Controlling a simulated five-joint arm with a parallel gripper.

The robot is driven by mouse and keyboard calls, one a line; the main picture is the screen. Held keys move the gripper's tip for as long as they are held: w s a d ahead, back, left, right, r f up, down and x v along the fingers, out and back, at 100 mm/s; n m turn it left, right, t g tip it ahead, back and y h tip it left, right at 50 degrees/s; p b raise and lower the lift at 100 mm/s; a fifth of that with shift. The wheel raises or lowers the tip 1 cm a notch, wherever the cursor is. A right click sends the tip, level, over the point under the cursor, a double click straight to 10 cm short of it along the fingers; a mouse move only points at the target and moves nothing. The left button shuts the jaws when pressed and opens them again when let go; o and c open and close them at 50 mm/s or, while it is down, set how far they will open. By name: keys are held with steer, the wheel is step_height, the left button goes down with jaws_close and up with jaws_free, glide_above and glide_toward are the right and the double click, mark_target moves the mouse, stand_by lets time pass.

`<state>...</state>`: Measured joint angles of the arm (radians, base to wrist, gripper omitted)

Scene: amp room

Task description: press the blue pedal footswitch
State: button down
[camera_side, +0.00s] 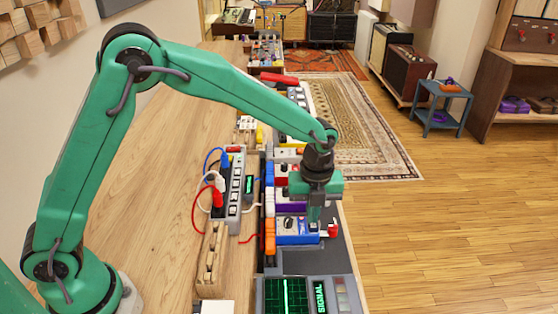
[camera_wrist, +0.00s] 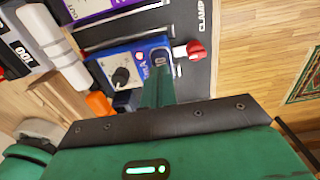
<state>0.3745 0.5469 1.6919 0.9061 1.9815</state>
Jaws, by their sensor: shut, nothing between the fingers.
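The blue pedal (camera_side: 295,231) lies near the front end of the dark pedal board. In the wrist view the blue pedal (camera_wrist: 128,68) shows a dark knob on a light face, with its footswitch end by the fingers. My gripper (camera_side: 314,225) is shut and empty, pointing down over the right end of the pedal. In the wrist view my gripper (camera_wrist: 160,75) has its fingertips at the footswitch, which they partly hide. I cannot tell whether the tips touch it.
A red-tipped plug or clamp (camera_wrist: 188,50) sits just right of the pedal. A purple pedal (camera_side: 290,206) is directly behind it. A green-screened signal unit (camera_side: 287,295) stands in front. A power strip (camera_side: 236,190) with cables lies left. The wooden floor is to the right.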

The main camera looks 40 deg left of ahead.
step_height(320, 180, up, 13)
steer(key=shift+w+f, duration=0.15)
steer(key=shift+f, duration=0.05)
stand_by(0.5)
steer(key=shift+r, duration=0.1)
steer(key=s+a+r+n+t, duration=0.3)
steer(key=s+a+r+n, duration=0.4)
steer(key=s+a+n, duration=0.5)
steer(key=s+a+f+n+t, duration=0.1)
steer(key=s+a+n, duration=0.2)
steer(key=s+n, duration=0.2)
steer(key=s+a+f+n+t, duration=0.1)
steer(key=s+a+n, duration=0.1)
steer(key=s+n, duration=0.4)
steer(key=shift+a+f+n+t, duration=0.3)
steer(key=shift+a+n, duration=0.1)
steer(key=shift+n, duration=1.6)
